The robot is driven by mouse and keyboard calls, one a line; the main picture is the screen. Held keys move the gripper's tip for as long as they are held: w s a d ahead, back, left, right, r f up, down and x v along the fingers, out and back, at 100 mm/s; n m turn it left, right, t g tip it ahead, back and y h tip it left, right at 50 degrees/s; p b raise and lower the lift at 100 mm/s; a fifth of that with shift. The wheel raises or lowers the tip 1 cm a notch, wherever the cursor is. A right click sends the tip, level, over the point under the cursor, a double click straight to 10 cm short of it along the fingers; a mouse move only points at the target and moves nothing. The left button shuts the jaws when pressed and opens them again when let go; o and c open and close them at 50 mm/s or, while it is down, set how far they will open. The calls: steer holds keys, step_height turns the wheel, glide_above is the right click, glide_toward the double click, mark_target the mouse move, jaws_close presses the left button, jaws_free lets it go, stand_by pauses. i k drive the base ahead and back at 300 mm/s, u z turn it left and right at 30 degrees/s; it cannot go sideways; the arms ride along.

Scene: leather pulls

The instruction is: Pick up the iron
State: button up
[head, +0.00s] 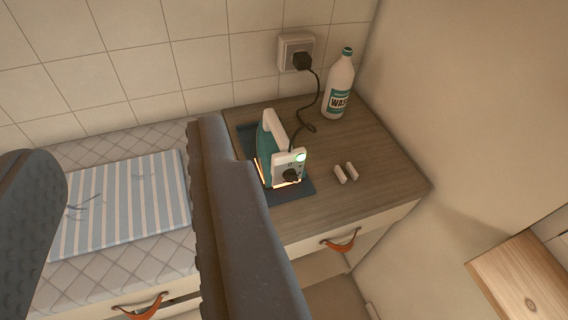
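The iron (265,151) is teal and white, with a white handle on top and a small green light at its rear. It sits on a dark mat (294,196) on the wooden counter, its rear turned toward me. An orange glow shows along its lower edge. A black cord (318,95) runs from it to a wall socket. My gripper (122,145) is open, with its two dark fingers wide apart and nothing between them. The right finger is just left of the iron in the picture and hides part of the mat.
A white bottle (340,85) stands behind the iron by the wall. Two small pale cylinders (346,173) lie right of it. A folded striped cloth (125,204) lies on a quilted pad (85,155) at left. Drawers with leather pulls (341,243) are below. A wooden surface (525,280) is at lower right.

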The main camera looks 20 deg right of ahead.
mark_target(275, 158)
steer(key=k, duration=1.1)
steer(key=z, duration=0.7)
steer(key=i, duration=2.15)
steer(key=u, duration=0.8)
